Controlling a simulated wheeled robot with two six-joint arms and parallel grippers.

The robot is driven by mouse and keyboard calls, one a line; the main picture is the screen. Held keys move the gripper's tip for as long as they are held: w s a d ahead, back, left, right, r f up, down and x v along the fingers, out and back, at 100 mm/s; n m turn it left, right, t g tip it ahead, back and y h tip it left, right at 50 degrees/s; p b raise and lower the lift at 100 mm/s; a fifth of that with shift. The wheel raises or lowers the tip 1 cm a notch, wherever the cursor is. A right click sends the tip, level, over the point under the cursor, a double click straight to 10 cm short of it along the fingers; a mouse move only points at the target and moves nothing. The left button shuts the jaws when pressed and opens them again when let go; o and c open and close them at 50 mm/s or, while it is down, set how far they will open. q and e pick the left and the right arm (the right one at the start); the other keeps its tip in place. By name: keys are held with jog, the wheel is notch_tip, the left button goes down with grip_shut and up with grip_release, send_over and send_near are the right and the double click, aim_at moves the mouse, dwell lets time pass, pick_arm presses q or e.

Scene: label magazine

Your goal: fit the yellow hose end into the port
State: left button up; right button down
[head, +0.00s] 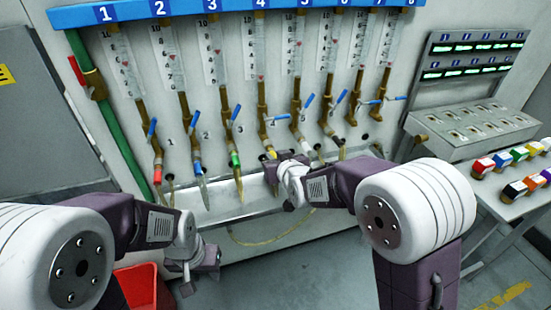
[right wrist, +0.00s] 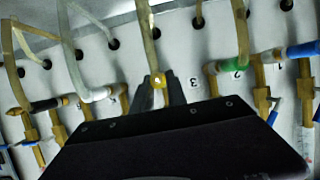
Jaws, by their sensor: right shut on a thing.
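The yellow hose end (right wrist: 158,80) is a short yellow collar on a pale hose in the right wrist view. My right gripper (right wrist: 161,90) is shut on it, with one dark finger on each side. In the head view the yellow collar (head: 271,154) shows just below the brass valve of line 4 (head: 264,122), beside my right gripper (head: 270,167). The port at the lower end of that valve is mostly hidden by the gripper, and I cannot tell whether the hose end is in it. My left gripper (head: 193,280) hangs low at the left, away from the hoses; its jaw opening is unclear.
Neighbouring lines carry a green hose end (head: 235,159), a blue one (head: 197,167) and a white one (head: 309,146) close by. A pale trough (head: 228,209) runs below. A red bin (head: 140,286) stands lower left. A side table (head: 510,205) with coloured blocks is at the right.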

jog(key=shift+w+a, duration=0.15)
jog(key=shift+w, duration=0.4)
jog(key=c, duration=1.3)
grip_release()
jog(key=shift+o, duration=0.2)
jog(key=shift+s, duration=0.1)
jog(key=v, duration=0.9)
jog(key=shift+p, duration=0.3)
